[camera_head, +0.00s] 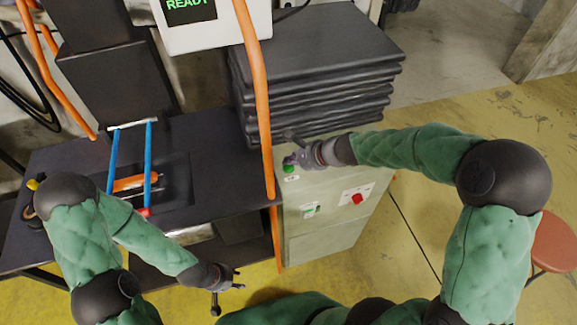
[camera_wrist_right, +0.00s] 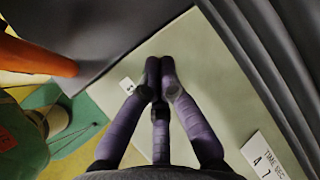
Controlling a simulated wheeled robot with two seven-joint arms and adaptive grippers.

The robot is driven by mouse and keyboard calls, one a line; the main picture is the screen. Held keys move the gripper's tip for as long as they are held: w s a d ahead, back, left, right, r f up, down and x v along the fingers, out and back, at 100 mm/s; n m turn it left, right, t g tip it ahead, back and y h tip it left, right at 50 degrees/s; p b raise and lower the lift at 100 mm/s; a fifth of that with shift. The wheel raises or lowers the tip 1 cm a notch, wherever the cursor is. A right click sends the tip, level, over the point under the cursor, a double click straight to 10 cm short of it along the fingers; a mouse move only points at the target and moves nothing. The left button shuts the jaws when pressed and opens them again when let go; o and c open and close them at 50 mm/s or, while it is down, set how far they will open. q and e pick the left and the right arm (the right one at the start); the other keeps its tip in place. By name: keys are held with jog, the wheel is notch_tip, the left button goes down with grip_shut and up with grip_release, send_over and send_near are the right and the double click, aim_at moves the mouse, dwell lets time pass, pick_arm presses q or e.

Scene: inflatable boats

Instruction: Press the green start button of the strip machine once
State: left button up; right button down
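The strip machine's pale green-grey cabinet (camera_head: 325,235) stands at the centre of the head view. Its round green button (camera_head: 289,168) shows on the upper left of its front. My right gripper (camera_head: 290,159) is just above the button, very close to it; I cannot tell whether it touches. In the right wrist view its purple fingers (camera_wrist_right: 160,75) are together at the tips with nothing between them, over the pale panel. The green button is not seen there. My left gripper (camera_head: 238,278) is low in the head view, fingers apart and empty.
A white display (camera_head: 200,30) reads READY. An orange hose (camera_head: 262,110) hangs left of my right gripper. Dark stacked sheets (camera_head: 315,60) lie behind. A dark table (camera_head: 215,150) stands left.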

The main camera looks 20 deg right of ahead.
aim_at(290, 168)
jog(key=shift+f+b, duration=0.45)
jog(key=shift+b, duration=0.05)
jog(key=shift+f+b, duration=0.35)
dwell(0.7)
jog(key=shift+r, duration=0.1)
dwell(0.4)
jog(key=shift+r+p, duration=0.7)
jog(key=shift+p, duration=0.05)
notch_tip(290, 168, up, 5)
jog(key=p, duration=0.4)
jog(key=shift+p, duration=0.3)
